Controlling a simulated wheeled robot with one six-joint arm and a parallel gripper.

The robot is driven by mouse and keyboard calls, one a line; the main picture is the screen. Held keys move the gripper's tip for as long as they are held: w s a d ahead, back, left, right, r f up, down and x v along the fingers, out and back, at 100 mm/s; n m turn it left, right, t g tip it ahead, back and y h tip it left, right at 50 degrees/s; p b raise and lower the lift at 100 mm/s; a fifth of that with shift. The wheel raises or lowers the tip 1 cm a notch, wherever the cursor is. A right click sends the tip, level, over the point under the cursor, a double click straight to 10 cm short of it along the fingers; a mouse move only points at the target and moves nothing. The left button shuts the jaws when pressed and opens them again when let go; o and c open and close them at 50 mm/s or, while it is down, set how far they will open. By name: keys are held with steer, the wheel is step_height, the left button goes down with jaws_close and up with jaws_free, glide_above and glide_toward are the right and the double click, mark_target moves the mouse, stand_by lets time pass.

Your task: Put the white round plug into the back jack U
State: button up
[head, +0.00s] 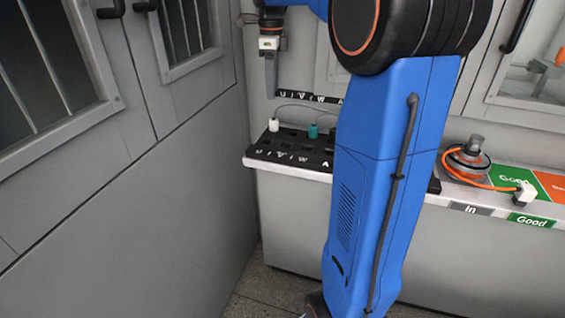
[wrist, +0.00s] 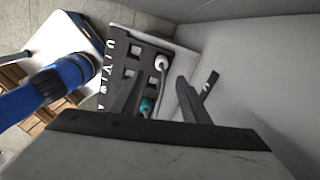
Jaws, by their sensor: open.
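The white round plug (head: 274,125) stands upright at the back left of the black jack block (head: 262,154), near its U end, with a thin cable. It also shows in the wrist view (wrist: 161,62) on the back side of the block. I cannot tell how deep it sits or whether it is in back jack U. A teal plug (head: 313,131) stands to its right. My gripper (head: 271,96) is above the white plug, pointing down and apart from it. In the wrist view its fingers (wrist: 158,95) are spread and empty, with the teal plug between them.
A label strip (head: 300,96) runs on the wall behind the block. A grey wall (head: 130,190) stands close on the left. A hub motor (head: 468,158) with an orange cable and white connector (head: 525,193) rests on the bench at right. My blue arm hides the block's right part.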

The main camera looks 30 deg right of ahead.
steer(key=s+a+f+n+t, duration=0.1)
steer(key=s+a+f+n, duration=0.4)
steer(key=s+n, duration=0.3)
steer(key=s+a+f+n+t, duration=0.2)
steer(key=s+a+f+n, duration=0.3)
steer(key=s+n, duration=0.4)
steer(key=s+a+f+n+t, duration=0.1)
steer(key=s+a+f+n, duration=0.4)
steer(key=s+n, duration=0.4)
steer(key=s+f, duration=0.1)
steer(key=s, duration=0.3)
steer(key=shift+a+t, duration=0.2)
steer(key=shift+t, duration=0.2)
